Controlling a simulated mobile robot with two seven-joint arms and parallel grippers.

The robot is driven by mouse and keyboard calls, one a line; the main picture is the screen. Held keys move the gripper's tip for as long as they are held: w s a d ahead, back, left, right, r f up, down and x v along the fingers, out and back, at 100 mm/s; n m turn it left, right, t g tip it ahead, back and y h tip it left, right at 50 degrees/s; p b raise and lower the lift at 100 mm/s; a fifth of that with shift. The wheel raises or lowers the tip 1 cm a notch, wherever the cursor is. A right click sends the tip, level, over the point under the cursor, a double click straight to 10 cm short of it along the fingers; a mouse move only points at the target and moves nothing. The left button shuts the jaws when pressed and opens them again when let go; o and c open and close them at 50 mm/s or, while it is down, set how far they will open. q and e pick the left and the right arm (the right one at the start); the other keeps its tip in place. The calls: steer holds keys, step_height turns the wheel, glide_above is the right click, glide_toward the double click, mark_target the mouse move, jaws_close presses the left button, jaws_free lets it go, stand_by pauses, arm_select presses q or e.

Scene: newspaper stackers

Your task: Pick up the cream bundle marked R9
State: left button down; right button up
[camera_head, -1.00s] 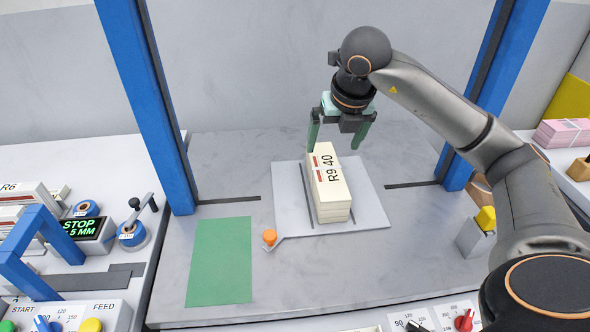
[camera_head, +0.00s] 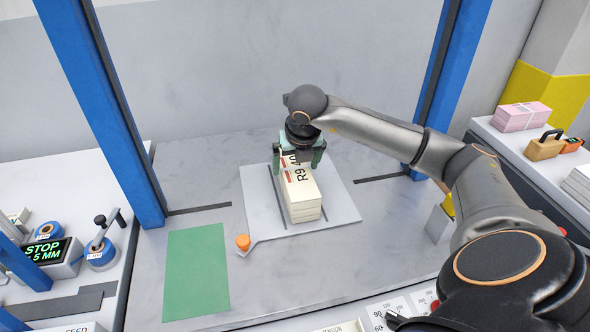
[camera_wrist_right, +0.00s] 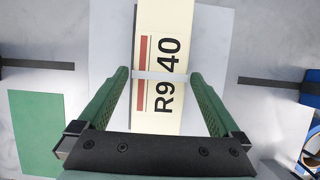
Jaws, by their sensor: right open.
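The cream bundle marked R9 40 (camera_head: 302,198) lies on a light grey plate (camera_head: 343,205) in the middle of the table. A pale strap and red bars show on its top. My right gripper (camera_head: 298,165) is over the far end of the bundle and hides part of it. In the right wrist view its two green fingers (camera_wrist_right: 160,78) are apart, one on each side of the bundle (camera_wrist_right: 158,30). A gap shows between each finger and the bundle's sides. My left gripper is not in view.
Blue posts (camera_head: 105,110) stand at both sides of the table. A green mat (camera_head: 196,272) lies left of the plate, with an orange knob (camera_head: 243,242) at the plate's corner. A pink bundle (camera_head: 521,116) sits on the right side table.

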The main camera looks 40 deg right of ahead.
steer(key=shift+w+f, duration=0.1)
steer(key=shift+f, duration=0.2)
steer(key=shift+c, duration=0.2)
jaws_close()
steer(key=shift+w+d+r, duration=0.1)
steer(key=shift+r, duration=0.1)
stand_by(0.5)
